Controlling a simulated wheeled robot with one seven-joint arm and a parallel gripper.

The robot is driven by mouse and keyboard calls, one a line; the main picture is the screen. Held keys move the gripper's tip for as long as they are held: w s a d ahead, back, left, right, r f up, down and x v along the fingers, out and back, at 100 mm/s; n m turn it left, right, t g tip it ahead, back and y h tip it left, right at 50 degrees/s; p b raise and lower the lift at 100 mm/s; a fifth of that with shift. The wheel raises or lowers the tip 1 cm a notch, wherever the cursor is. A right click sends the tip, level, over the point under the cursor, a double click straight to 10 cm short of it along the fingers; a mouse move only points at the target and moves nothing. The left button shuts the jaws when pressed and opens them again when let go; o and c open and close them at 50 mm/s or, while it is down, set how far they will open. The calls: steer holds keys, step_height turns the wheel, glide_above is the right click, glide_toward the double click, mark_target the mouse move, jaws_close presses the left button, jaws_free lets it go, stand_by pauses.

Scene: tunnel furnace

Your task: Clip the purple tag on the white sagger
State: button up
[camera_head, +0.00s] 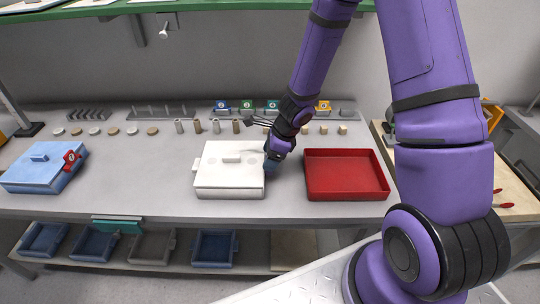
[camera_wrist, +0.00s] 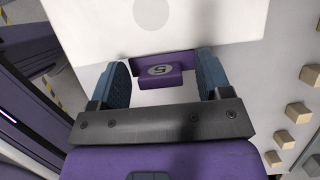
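The white sagger (camera_head: 217,180) stands on the bench with its lid on, left of the red tray. Its white surface also fills the upper part of the wrist view (camera_wrist: 220,20). The purple tag (camera_wrist: 160,70), marked 5, sits at the sagger's near edge in the wrist view and looks to be touching it. My gripper (camera_head: 272,161) is low at the sagger's right side. Its two blue fingers stand apart on either side of the tag, with gaps showing between them and it. In the head view my gripper hides the tag.
The empty red tray (camera_head: 345,194) is close on the right of my gripper. A blue sagger (camera_head: 28,178) with a red tag (camera_head: 71,160) is at the far left. Several small tags, cylinders and blocks stand behind. The bench is clear between the two saggers.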

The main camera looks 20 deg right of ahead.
steer(key=v, duration=1)
steer(key=shift+r, duration=0.4)
steer(key=shift+d, duration=0.1)
steer(key=w+d+r+m+t+h, duration=0.2)
steer(key=r+m+t, duration=0.1)
steer(key=r+m, duration=0.3)
steer(key=w+d+r+m+t+h, duration=0.1)
steer(key=w+r+m+t, duration=0.15)
steer(key=r+m, duration=0.35)
steer(key=s+d+r+m+t+h, duration=0.2)
steer(key=s+d+r+m+h, duration=0.3)
steer(key=r+m, duration=0.7)
steer(key=s+a+r+m+g+y, duration=0.1)
steer(key=s+a+m+g, duration=0.1)
steer(key=s+m, duration=0.9)
steer(key=s+a+r+m+g+y, duration=0.1)
steer(key=s+a+m+g+y, duration=0.1)
steer(key=s+m, duration=0.9)
steer(key=m, duration=0.2)
steer(key=shift+a+r+m+y, duration=0.25)
steer(key=shift+r+m+y, duration=0.05)
steer(key=shift+r+m, duration=0.1)
